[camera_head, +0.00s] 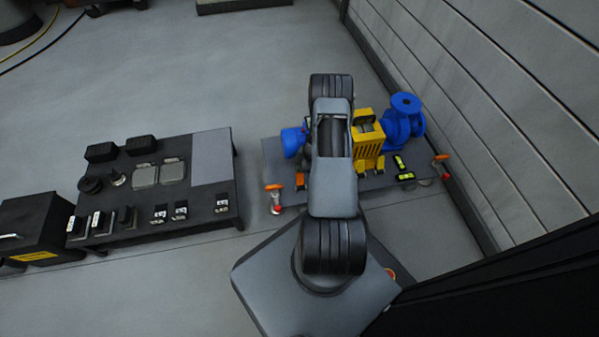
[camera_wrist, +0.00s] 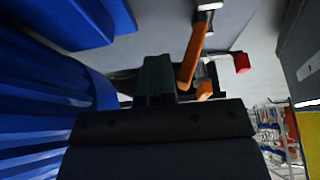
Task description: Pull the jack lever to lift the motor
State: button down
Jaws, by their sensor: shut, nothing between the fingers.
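In the wrist view, my gripper (camera_wrist: 155,78) is shut, with dark green fingers and nothing held. An orange lever (camera_wrist: 194,52) stands just right of the fingers, running from a metal bracket at the top down towards my gripper. A gap shows at the upper part; whether the lower end touches the gripper I cannot tell. A blue finned body, seemingly the motor (camera_wrist: 35,115), fills the left side. In the head view, a blue part (camera_head: 293,141) shows left of my arm, which hides the middle of the skid and my gripper.
The grey skid (camera_head: 375,182) carries a yellow guard (camera_head: 367,140) and a blue pump-like body (camera_head: 404,122) near the wall. Orange-topped jacks (camera_head: 275,188) stand at its corners. A red block (camera_wrist: 241,63) is right of the lever. A dark tool table (camera_head: 210,175) stands left; floor lies between.

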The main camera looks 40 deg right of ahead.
aim_at(300, 180)
jog(key=shift+s, duration=0.15)
jog(key=shift+s+a+p, duration=0.3)
jog(key=shift+s+p, duration=0.05)
jog(key=shift+s, duration=0.2)
dwell(0.3)
jog(key=shift+s+a+p, duration=0.25)
jog(key=shift+s+p, duration=0.1)
jog(key=shift+s, duration=0.1)
jog(key=shift+s+a, duration=0.3)
jog(key=shift+s, duration=0.25)
jog(key=shift+s+p, duration=0.1)
jog(key=shift+p, duration=0.2)
